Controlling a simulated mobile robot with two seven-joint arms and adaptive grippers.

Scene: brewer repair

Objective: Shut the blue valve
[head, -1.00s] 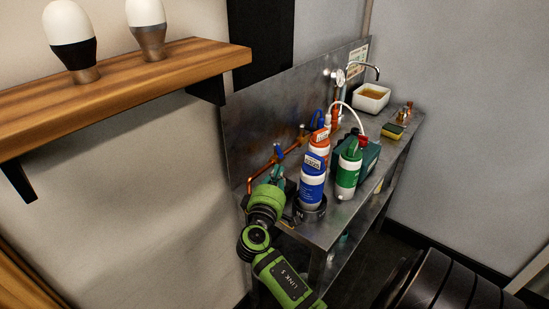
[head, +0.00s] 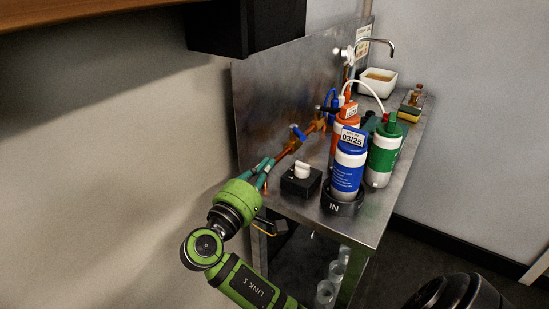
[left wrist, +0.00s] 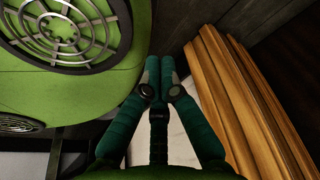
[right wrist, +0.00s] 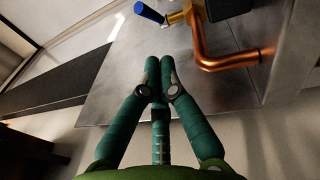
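The blue valve shows its blue lever handle (head: 298,132) on the copper pipe along the metal backsplash in the head view. In the right wrist view the blue handle (right wrist: 148,12) is at the top edge, beside a brass body (right wrist: 180,16) and a bent copper pipe (right wrist: 205,55). My right gripper (head: 268,163) is short of the valve, to its lower left, near the bench's left end. Its teal fingertips (right wrist: 160,70) are together with nothing between them. My left gripper (left wrist: 159,68) is also shut and empty, away from the bench; the head view does not show it.
On the bench (head: 385,205) stand a black box with a white knob (head: 300,175), a blue bottle (head: 347,170) in a black ring, an orange bottle (head: 343,138) and a green bottle (head: 384,150). A dark shelf bracket (head: 248,28) hangs above. Wooden boards (left wrist: 240,95) are near my left gripper.

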